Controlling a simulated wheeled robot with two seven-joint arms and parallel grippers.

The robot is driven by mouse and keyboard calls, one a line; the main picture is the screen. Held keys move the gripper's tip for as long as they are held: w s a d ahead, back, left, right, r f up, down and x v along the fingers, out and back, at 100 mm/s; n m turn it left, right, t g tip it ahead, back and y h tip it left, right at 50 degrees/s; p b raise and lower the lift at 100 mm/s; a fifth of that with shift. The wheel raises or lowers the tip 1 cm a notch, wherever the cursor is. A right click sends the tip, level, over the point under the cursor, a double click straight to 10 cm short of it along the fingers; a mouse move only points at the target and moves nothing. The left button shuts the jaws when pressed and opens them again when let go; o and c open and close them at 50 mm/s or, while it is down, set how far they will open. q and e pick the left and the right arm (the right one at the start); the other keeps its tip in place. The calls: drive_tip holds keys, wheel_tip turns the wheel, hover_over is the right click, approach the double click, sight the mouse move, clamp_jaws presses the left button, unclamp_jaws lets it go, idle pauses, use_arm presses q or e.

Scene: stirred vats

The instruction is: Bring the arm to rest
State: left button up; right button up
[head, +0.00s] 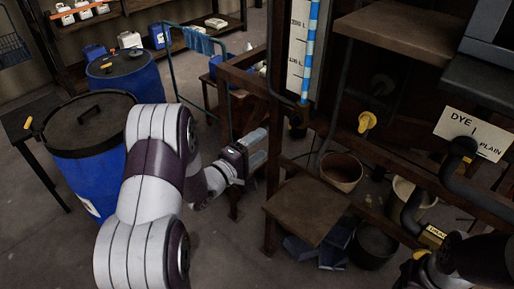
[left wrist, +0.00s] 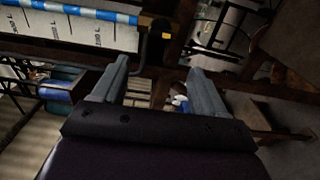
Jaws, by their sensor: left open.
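My left arm comes in from the lower left of the head view, white and purple, and reaches forward. Its gripper (head: 255,150) is beside the dark wooden frame, left of the gauge board. In the left wrist view the two grey fingers of my left gripper (left wrist: 155,90) are spread apart with nothing between them. A dark arm part at the lower right of the head view may be my right arm, but no right gripper can be made out there.
A gauge board (head: 297,45) stands close ahead of the gripper, above a wooden step (head: 306,210). A bucket (head: 342,171) is behind the step. Blue drums (head: 62,168) stand at the left, near a blue cart (head: 172,60). A DYE sign (head: 473,133) and valves are at the right.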

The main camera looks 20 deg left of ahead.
use_arm(q)
drive_tip(key=s+a+f+m+g+y, duration=0.3)
drive_tip(key=s+f+m+g, duration=0.1)
drive_tip(key=f, duration=0.2)
drive_tip(key=s+a+f+m+g+y, duration=0.2)
drive_tip(key=s+f+m+g+y, duration=0.1)
drive_tip(key=f+g, duration=0.25)
drive_tip(key=s+d+r+m+g, duration=0.1)
drive_tip(key=s+d+m+g, duration=0.15)
drive_tip(key=s, duration=0.35)
drive_tip(key=s+d+r+m+g, duration=0.1)
drive_tip(key=s+m+g, duration=0.2)
drive_tip(key=s, duration=0.3)
drive_tip(key=s+d+r+m, duration=0.2)
drive_tip(key=s+d+r, duration=0.1)
drive_tip(key=d+r, duration=0.2)
drive_tip(key=shift+s+d+g, duration=0.3)
drive_tip(key=shift+d, duration=0.75)
